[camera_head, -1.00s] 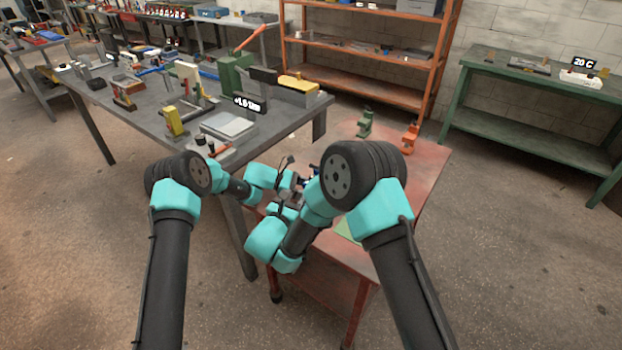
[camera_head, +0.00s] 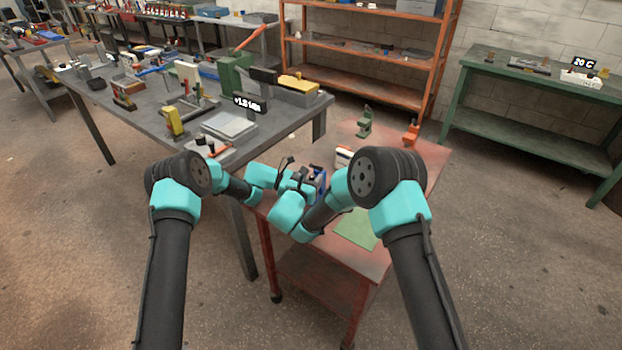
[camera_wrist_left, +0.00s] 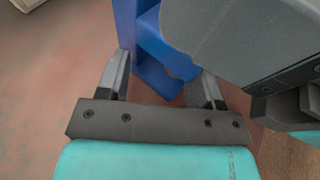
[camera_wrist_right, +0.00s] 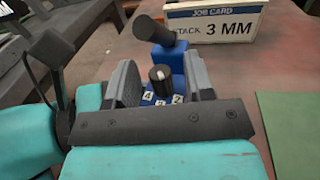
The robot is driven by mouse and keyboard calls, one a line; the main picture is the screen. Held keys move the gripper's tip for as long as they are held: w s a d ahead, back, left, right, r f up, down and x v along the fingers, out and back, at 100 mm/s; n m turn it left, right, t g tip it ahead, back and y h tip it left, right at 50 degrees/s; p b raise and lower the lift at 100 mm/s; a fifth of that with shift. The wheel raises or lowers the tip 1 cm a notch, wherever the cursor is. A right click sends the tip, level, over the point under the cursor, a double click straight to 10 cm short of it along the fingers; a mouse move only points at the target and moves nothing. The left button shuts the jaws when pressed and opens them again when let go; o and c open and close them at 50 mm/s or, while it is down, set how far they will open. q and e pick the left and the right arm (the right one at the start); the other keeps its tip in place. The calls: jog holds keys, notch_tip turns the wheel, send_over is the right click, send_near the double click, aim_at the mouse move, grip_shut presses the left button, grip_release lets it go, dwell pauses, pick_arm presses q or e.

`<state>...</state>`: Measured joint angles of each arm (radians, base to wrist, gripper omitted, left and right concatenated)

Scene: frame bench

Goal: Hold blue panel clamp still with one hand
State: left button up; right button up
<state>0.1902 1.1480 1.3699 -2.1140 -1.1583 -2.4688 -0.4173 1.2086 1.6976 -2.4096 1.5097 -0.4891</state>
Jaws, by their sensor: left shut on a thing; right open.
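The blue panel clamp (camera_head: 320,176) stands on the red cart, partly hidden behind my grippers in the head view. In the left wrist view, my left gripper (camera_wrist_left: 163,78) is shut on the clamp's blue body (camera_wrist_left: 150,62). My right gripper (camera_head: 303,186) is open at the clamp. In the right wrist view, its fingers (camera_wrist_right: 162,80) stand on either side of a black knob (camera_wrist_right: 160,76) with number labels 4, 3 and 2 beside it. The clamp's blue post and black handle (camera_wrist_right: 153,30) rise behind. I cannot tell whether the right fingers touch the clamp.
A job card (camera_wrist_right: 215,24) reading "STACK 3 MM" stands behind the clamp. A green mat (camera_head: 356,229) lies on the red cart (camera_head: 400,180). A green clamp (camera_head: 364,122) and an orange clamp (camera_head: 411,134) stand at its far side. A grey bench (camera_head: 140,112) is at left.

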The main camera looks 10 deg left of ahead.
grip_shut()
dwell(0.3)
jog(key=shift+h, duration=0.3)
jog(key=shift+a+m+g+h, duration=0.1)
jog(key=shift+m+g+h, duration=1)
jog(key=shift+m+h, duration=0.7)
grip_release()
